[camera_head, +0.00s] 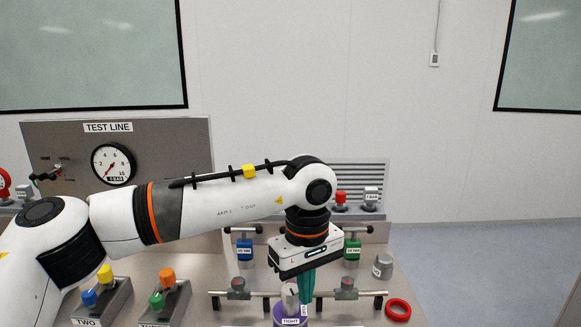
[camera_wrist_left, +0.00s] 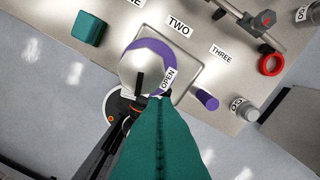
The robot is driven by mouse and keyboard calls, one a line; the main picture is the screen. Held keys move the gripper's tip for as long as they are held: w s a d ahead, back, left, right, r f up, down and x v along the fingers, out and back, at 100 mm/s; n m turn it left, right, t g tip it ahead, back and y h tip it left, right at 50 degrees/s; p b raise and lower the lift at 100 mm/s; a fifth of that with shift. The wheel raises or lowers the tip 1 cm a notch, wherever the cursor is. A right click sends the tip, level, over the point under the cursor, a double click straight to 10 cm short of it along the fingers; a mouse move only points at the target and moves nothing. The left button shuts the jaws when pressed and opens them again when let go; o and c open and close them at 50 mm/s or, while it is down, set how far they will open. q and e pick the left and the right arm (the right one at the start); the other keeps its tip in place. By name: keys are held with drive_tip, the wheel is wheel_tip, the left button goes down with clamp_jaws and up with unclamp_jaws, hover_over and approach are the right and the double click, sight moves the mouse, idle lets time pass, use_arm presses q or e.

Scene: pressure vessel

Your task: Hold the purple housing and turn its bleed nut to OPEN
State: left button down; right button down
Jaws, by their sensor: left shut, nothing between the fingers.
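The purple housing (camera_head: 284,319) stands at the bottom centre of the head view, cut off by the frame edge. Its grey bleed nut (camera_head: 290,297) sits on top, with a TIGHT label below it. My left gripper (camera_head: 306,297) points down with teal fingers shut and empty, just right of and close to the nut. I cannot tell whether they touch it. In the left wrist view the housing shows as a purple ring (camera_wrist_left: 158,46) with an OPEN label and a purple side stub (camera_wrist_left: 207,99). The left fingers (camera_wrist_left: 153,105) cover part of it there. I do not make out my right gripper.
A horizontal rail with clamps (camera_head: 346,294) runs behind the housing. Blocks with coloured knobs (camera_head: 105,275) stand at left. Blue (camera_head: 245,248) and green (camera_head: 352,248) valves stand behind.

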use_arm(q)
wheel_tip(320, 180, up, 6)
idle(0.5)
drive_tip(key=shift+s+d, duration=0.1)
drive_tip(key=shift+s+a+f+n, duration=0.1)
drive_tip(key=shift+a+f+n, duration=0.05)
drive_tip(key=shift+f+n, duration=0.85)
drive_tip(key=shift+s+a+f+n, duration=0.1)
drive_tip(key=shift+a+f+n, duration=0.1)
drive_tip(key=shift+f+n, duration=0.8)
drive_tip(key=shift+s+a+f+n, duration=0.1)
drive_tip(key=shift+a+f+n, duration=0.05)
drive_tip(key=shift+f+n, duration=0.85)
drive_tip(key=shift+w+a, duration=0.15)
drive_tip(key=shift+w, duration=0.1)
drive_tip(key=shift+w+d, duration=0.25)
drive_tip(key=shift+w, duration=0.05)
